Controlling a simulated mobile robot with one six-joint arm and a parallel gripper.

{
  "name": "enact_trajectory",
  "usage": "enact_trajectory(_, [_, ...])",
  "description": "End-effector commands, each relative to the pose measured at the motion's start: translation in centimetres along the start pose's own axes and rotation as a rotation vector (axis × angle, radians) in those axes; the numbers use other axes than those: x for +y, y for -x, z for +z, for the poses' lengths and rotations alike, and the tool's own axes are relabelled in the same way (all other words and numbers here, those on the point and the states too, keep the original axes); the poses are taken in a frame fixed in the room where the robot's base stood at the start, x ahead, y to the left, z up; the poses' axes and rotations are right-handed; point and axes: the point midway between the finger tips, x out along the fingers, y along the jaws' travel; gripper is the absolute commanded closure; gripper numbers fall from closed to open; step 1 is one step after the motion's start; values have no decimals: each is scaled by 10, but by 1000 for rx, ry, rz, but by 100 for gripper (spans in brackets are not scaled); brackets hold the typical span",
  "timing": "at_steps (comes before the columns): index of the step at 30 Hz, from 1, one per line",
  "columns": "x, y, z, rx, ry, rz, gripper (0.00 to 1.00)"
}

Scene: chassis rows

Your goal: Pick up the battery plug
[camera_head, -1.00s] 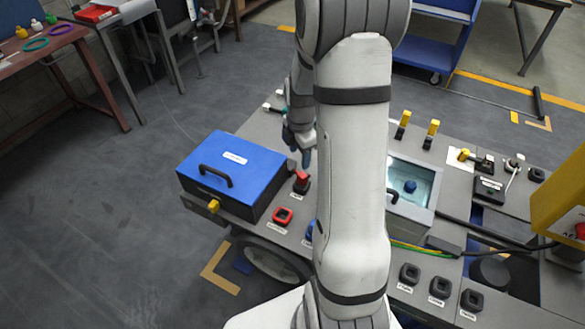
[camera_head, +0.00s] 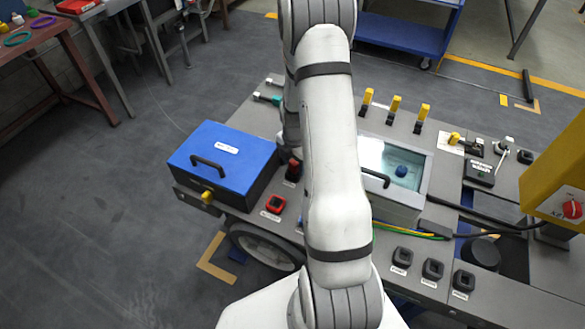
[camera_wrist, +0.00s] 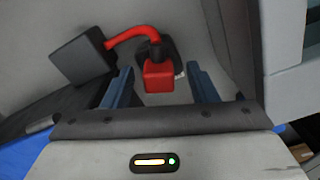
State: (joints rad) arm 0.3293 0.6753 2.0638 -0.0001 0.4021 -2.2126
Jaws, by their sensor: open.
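A red plug (camera_wrist: 158,76), which looks like the battery plug, sits in a dark socket in the wrist view. A thick red lead runs from it to a dark grey block (camera_wrist: 82,60) at upper left. My gripper (camera_wrist: 160,84) is open, with one blue finger on each side of the red plug and a visible gap on both sides. The fingers are not closed on it. In the head view the dark socket with the plug (camera_head: 293,171) shows just left of my arm, beside the blue box. My arm hides most of the gripper there.
A blue lidded box (camera_head: 235,180) stands close left of the socket. A red-rimmed socket (camera_head: 274,205) lies in front. A clear-topped box (camera_head: 410,198) stands right of my arm. Yellow-handled levers (camera_head: 395,108) stand behind it, and a yellow post (camera_head: 560,165) at far right.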

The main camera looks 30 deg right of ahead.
Motion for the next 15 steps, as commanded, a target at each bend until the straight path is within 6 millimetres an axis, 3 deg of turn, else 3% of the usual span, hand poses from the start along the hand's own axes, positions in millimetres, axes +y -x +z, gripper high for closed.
enact_trajectory(5, [0,0,0,0,0,0,47])
enact_trajectory(15, [0,0,0,0,0,0,75])
